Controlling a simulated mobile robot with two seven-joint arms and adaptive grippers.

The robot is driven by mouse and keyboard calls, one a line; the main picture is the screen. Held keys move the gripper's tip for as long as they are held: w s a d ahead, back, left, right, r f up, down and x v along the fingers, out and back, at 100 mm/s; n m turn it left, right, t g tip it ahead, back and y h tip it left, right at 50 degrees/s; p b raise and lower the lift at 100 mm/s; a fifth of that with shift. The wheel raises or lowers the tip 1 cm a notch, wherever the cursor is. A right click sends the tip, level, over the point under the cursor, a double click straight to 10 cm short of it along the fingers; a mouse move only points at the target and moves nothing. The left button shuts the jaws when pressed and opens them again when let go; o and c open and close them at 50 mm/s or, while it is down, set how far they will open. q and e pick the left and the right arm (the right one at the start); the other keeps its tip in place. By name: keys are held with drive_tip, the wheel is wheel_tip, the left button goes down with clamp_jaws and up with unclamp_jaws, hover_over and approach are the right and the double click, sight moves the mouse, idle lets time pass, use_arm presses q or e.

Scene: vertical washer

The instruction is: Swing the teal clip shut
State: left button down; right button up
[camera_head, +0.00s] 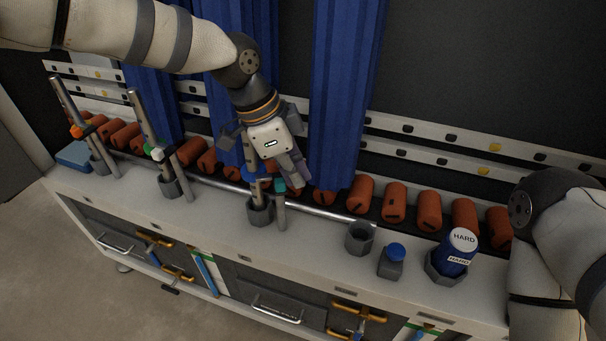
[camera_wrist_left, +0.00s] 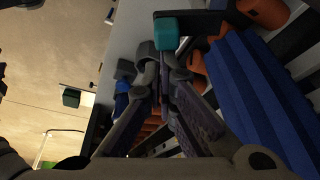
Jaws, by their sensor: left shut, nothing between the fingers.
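The teal clip (camera_head: 280,185) shows in the head view on a short post beside the third stand's metal tube, above a grey hexagonal holder (camera_head: 260,211). In the left wrist view the teal clip (camera_wrist_left: 166,33) is a teal block at the end of a dark bar, just beyond the fingertips. My left gripper (camera_head: 293,177) is shut and empty, close to the clip; whether it touches the clip is unclear. Its fingers meet in the left wrist view (camera_wrist_left: 162,65). A blue clip part (camera_head: 256,181) is on the tube beside it. My right gripper is out of view.
An empty holder (camera_head: 360,237), a blue-capped block (camera_head: 392,259) and a blue HARD canister (camera_head: 456,254) stand to the right. Blue curtains (camera_head: 343,90) hang behind, close to the gripper.

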use_arm(q)
drive_tip(key=m, duration=0.1)
drive_tip(key=a+m+g, duration=0.1)
drive_tip(key=s+m, duration=0.1)
drive_tip(key=m, duration=0.1)
drive_tip(key=shift+a, duration=0.25)
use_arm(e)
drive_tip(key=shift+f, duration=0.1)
use_arm(q)
drive_tip(key=shift+w, duration=0.1)
drive_tip(key=shift+w+d+b, duration=0.25)
drive_tip(key=shift+w+b, duration=0.25)
drive_tip(key=shift+w, duration=0.25)
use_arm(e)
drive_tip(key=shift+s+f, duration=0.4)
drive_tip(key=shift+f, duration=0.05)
use_arm(q)
drive_tip(key=shift+d, duration=0.1)
